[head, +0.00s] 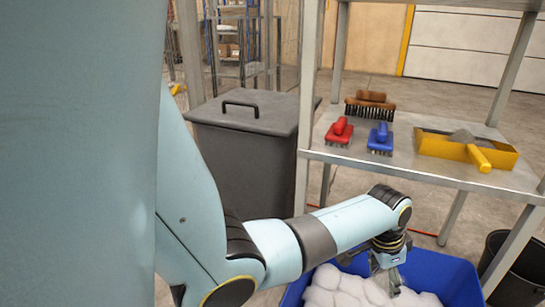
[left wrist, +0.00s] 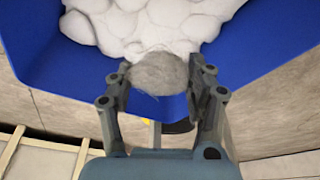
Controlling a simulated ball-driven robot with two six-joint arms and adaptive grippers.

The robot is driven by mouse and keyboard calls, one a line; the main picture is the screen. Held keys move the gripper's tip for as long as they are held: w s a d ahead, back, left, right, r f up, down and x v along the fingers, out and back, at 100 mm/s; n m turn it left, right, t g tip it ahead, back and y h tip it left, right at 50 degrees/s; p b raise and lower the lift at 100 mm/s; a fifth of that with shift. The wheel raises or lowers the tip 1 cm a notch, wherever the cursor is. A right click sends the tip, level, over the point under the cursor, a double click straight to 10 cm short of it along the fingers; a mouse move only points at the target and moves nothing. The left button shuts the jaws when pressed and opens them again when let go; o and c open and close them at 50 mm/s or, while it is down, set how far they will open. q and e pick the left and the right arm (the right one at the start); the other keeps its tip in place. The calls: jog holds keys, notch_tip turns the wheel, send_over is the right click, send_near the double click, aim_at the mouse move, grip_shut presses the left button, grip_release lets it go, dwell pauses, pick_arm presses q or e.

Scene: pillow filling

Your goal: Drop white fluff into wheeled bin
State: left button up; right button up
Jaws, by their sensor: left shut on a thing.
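My left gripper (head: 388,281) points down over a blue bin (head: 445,275) that holds heaped white fluff (head: 345,288). In the left wrist view, the gripper (left wrist: 162,82) is shut on a greyish clump of fluff (left wrist: 160,72). The white heap (left wrist: 140,20) lies just beyond the clump, inside the blue bin's walls (left wrist: 262,50). I cannot tell whether the clump touches the heap. The bin's underside is hidden, so I cannot see its wheels clearly. My right gripper is not in view.
A metal shelf (head: 345,160) stands behind the blue bin, with a red brush (head: 339,131), a blue brush (head: 380,138), a brown brush (head: 370,105) and a yellow tray (head: 440,146). A dark lidded bin (head: 250,160) stands left; a black bin (head: 520,270) stands right.

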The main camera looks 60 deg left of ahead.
pick_arm(q)
jog(key=o, duration=0.8)
jog(key=shift+r, duration=0.15)
jog(key=v, duration=1.1)
jog(key=shift+s+a+r, duration=0.1)
jog(key=shift+r, duration=0.25)
